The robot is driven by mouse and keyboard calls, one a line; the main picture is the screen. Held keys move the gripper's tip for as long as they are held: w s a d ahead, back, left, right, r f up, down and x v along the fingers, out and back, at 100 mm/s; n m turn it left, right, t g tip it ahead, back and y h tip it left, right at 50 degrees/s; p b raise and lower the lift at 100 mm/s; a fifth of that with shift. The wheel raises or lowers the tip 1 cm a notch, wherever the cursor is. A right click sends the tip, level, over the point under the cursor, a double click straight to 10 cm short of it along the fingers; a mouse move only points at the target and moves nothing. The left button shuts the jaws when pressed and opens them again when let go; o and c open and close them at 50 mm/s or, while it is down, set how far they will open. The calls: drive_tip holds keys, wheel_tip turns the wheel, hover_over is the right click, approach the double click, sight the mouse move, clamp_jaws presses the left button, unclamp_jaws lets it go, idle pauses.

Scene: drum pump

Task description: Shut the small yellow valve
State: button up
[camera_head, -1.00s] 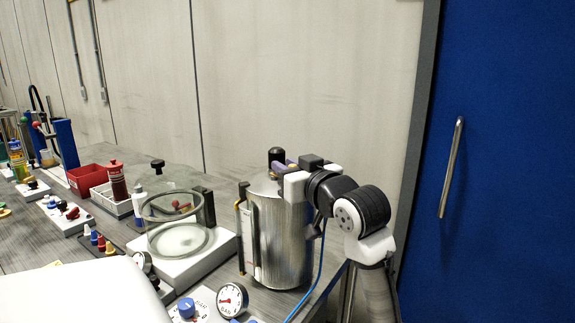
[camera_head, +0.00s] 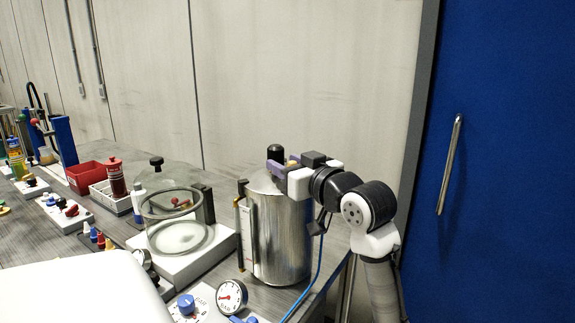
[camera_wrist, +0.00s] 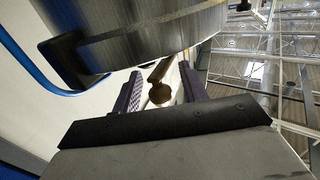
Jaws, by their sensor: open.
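The small yellow valve appears to be the brass-coloured handle (camera_wrist: 160,93) with a rounded end, seen between my fingers in the wrist view. In the head view only a small yellowish bit (camera_head: 294,159) shows at the top of the metal drum (camera_head: 281,235), mostly hidden by my gripper. My gripper (camera_head: 284,167) is at the drum's upper rim. Its two purple fingers stand apart on either side of the handle, with a visible gap at least on the right. Whether the left finger touches it I cannot tell.
A glass bell jar on a white base (camera_head: 203,260) stands left of the drum. A gauge (camera_head: 231,296) and blue knob (camera_head: 186,305) are in front. A blue hose (camera_head: 318,265) runs down the drum's right side. A blue door (camera_head: 505,150) is at the right.

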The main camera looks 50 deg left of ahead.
drive_tip(key=d+b, duration=0.2)
drive_tip(key=d, duration=1.1)
drive_tip(key=shift+s+d+b, duration=0.3)
drive_tip(key=shift+s, duration=0.15)
